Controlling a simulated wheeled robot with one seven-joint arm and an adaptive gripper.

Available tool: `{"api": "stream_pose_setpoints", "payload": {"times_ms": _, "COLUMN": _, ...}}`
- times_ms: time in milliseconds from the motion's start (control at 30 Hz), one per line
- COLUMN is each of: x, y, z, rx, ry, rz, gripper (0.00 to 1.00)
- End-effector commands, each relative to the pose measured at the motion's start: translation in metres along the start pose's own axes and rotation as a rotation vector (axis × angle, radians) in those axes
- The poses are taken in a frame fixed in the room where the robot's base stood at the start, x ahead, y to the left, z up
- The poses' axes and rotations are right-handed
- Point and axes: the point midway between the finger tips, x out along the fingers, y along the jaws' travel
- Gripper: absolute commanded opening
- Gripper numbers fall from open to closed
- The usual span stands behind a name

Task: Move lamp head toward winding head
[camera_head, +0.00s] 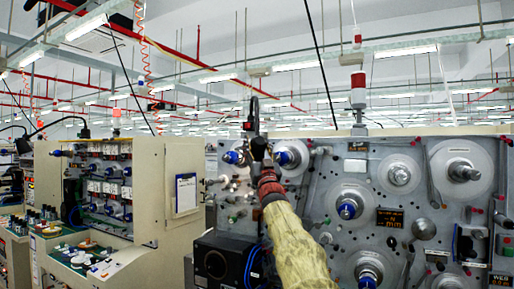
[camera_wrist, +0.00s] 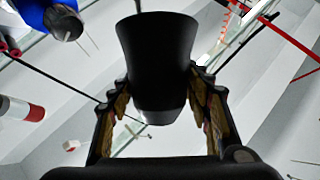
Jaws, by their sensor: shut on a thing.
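The black, flared lamp head (camera_wrist: 156,45) fills the middle of the wrist view, wide end up in the picture. My gripper (camera_wrist: 159,88) is shut on it, one finger on each side. In the head view my gripper (camera_head: 260,150) is at the upper left of the grey winding machine (camera_head: 325,200), near blue-capped winding heads (camera_head: 291,155). The lamp's thin black arm (camera_head: 253,115) rises above my gripper. My arm hides part of the machine, and the lamp head is hard to make out there. A blue-and-metal spindle (camera_wrist: 63,22) shows at the wrist view's upper left.
A red-and-white signal light (camera_head: 358,90) stands on the machine's top. To the left is a beige cabinet (camera_head: 160,210) with a clipboard (camera_head: 186,194) and more spindles. A black box (camera_head: 222,262) with cables sits below my arm. Thin rods and wires hang overhead.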

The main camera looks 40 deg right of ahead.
Motion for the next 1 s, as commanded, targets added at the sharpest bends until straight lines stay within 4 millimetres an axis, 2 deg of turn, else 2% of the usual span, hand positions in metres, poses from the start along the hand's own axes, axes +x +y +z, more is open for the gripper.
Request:
{"api": "stream_pose_setpoints", "payload": {"times_ms": 167, "x": -0.0003, "y": 0.0003, "z": 0.0012, "rx": -0.001, "ry": -0.002, "rz": 0.0, "gripper": 0.03}}
{"api": "stream_pose_setpoints", "payload": {"times_ms": 200, "x": -0.0003, "y": 0.0003, "z": 0.0012, "rx": -0.001, "ry": -0.002, "rz": 0.0, "gripper": 0.5}}
{"api": "stream_pose_setpoints", "payload": {"times_ms": 533, "x": -0.0002, "y": 0.0002, "z": 0.0004, "rx": 0.0, "ry": -0.001, "rz": 0.0, "gripper": 0.69}}
{"api": "stream_pose_setpoints", "payload": {"times_ms": 867, "x": -0.0008, "y": 0.0001, "z": 0.0001, "rx": 0.0, "ry": -0.001, "rz": 0.0, "gripper": 0.69}}
{"api": "stream_pose_setpoints", "payload": {"times_ms": 1000, "x": -0.0073, "y": 0.0001, "z": -0.0009, "rx": 0.0, "ry": -0.001, "rz": 0.0, "gripper": 0.69}}
